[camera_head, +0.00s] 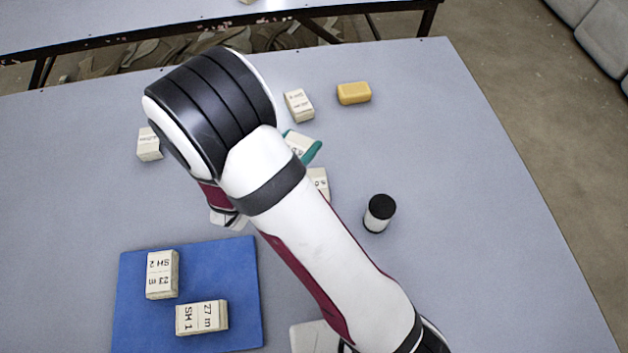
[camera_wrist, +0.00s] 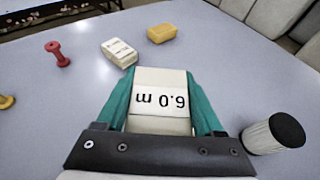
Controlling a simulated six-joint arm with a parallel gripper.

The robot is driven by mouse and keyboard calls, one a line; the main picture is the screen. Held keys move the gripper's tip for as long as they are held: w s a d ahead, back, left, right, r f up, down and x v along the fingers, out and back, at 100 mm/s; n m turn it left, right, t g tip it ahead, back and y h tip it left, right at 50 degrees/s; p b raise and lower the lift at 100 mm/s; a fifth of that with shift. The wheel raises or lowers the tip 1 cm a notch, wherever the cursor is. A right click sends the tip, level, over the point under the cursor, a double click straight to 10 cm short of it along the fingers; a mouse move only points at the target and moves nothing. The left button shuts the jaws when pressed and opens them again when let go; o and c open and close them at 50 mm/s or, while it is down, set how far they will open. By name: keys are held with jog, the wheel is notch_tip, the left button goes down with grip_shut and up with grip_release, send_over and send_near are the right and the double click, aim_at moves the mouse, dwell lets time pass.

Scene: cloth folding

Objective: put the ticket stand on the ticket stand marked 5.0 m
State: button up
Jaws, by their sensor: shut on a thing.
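My gripper (camera_wrist: 163,92) has teal fingers shut on a white ticket stand (camera_wrist: 160,100), whose upside-down label looks like 6.0 m. In the head view this held ticket stand (camera_head: 303,147) shows only in part beside my arm, with a teal finger along its right side. Whether it touches the table is unclear. Another white ticket stand (camera_head: 318,182) shows just below it in the head view, half covered by my arm; its label is partly hidden and I cannot read it for sure. I cannot make out a 5.0 m mark for certain.
A black-capped jar (camera_head: 379,213) stands right of my arm. A white block (camera_head: 298,105) and a yellow block (camera_head: 354,93) lie farther back. A red spool (camera_wrist: 58,54) shows in the wrist view. A blue mat (camera_head: 240,335) bears two labelled blocks. The table's right side is clear.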

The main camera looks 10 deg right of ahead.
jog(key=m+g+h, duration=0.1)
send_over(322, 175)
jog(key=shift+m+h, duration=0.3)
notch_tip(322, 175, down, 8)
jog(key=shift+r, duration=0.25)
jog(key=shift+f, duration=0.15)
jog(key=o, duration=1.3)
